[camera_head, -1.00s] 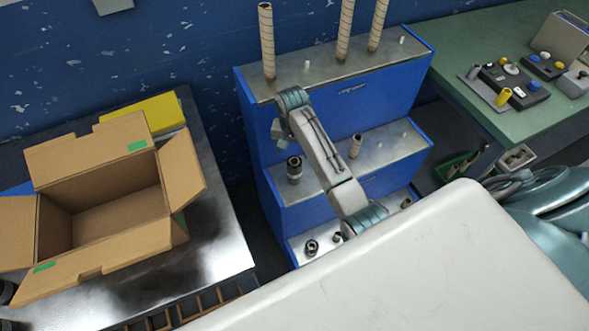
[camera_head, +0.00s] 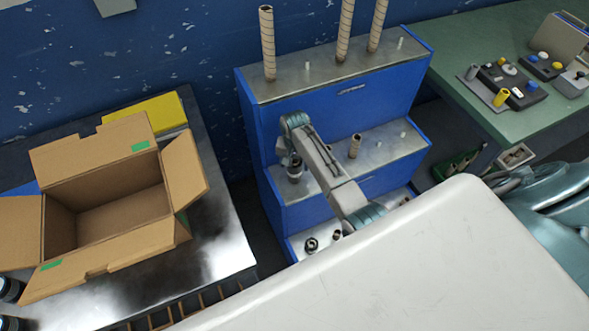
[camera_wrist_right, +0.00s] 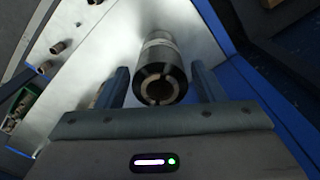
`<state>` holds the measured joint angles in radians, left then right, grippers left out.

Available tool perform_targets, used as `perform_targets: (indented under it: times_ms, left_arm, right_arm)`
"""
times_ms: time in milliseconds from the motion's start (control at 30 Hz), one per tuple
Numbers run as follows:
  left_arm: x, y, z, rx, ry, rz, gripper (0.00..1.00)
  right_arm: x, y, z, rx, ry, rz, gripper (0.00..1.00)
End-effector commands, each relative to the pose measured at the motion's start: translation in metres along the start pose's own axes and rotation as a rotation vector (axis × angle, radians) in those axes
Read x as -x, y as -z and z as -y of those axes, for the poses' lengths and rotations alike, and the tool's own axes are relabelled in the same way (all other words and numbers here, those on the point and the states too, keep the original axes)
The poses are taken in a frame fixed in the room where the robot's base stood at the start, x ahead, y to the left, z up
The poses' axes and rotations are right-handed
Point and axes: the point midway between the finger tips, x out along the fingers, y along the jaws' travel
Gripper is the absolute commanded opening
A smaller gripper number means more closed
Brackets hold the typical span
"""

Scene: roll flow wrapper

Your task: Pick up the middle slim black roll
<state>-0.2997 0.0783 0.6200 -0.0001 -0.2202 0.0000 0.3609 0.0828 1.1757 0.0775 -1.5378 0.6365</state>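A slim black roll (camera_head: 295,171) stands upright on the middle step of the blue stand. In the right wrist view the black roll (camera_wrist_right: 160,82) shows its hollow end and a grey band, with a pale shelf behind it. My right gripper (camera_head: 290,158) is over the roll, its fingers mostly hidden by the wrist in the head view. In the right wrist view the gripper (camera_wrist_right: 161,84) is open, one finger on each side of the roll, with small gaps visible. My left gripper is not in view.
Tall tan rolls (camera_head: 267,45) stand on the blue stand's (camera_head: 310,82) top step. A short tan roll (camera_head: 355,146) is right of the black one. Small rolls (camera_head: 311,245) are on the low step. An open cardboard box (camera_head: 105,262) sits on the left table.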

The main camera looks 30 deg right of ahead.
Motion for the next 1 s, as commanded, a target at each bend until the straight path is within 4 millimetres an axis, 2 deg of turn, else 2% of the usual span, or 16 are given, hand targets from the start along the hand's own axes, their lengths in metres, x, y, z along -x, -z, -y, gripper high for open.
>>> perform_targets:
  times_ms: [33, 200, 233, 567, 733, 867, 1000]
  left_arm:
    - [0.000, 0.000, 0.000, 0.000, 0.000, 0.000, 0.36]
    - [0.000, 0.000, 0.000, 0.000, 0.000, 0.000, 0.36]
    - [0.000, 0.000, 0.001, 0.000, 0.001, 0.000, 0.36]
    - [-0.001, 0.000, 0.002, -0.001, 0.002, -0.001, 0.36]
    - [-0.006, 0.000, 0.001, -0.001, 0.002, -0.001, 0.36]
    - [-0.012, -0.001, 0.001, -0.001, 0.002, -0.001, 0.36]
    - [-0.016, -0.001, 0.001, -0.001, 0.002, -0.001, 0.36]
  right_arm:
    - [0.000, 0.000, 0.000, 0.000, 0.000, 0.000, 0.51]
    - [0.000, 0.000, 0.000, 0.000, 0.000, 0.000, 0.18]
    - [0.001, 0.000, 0.000, 0.000, 0.000, -0.001, 0.15]
    - [0.004, 0.001, 0.000, 0.000, 0.001, -0.001, 0.16]
    - [0.017, 0.001, 0.000, 0.000, 0.002, -0.003, 0.16]
    - [0.036, 0.002, 0.001, 0.001, 0.003, -0.005, 0.16]
    - [0.036, -0.032, 0.006, 0.001, 0.003, 0.002, 0.16]
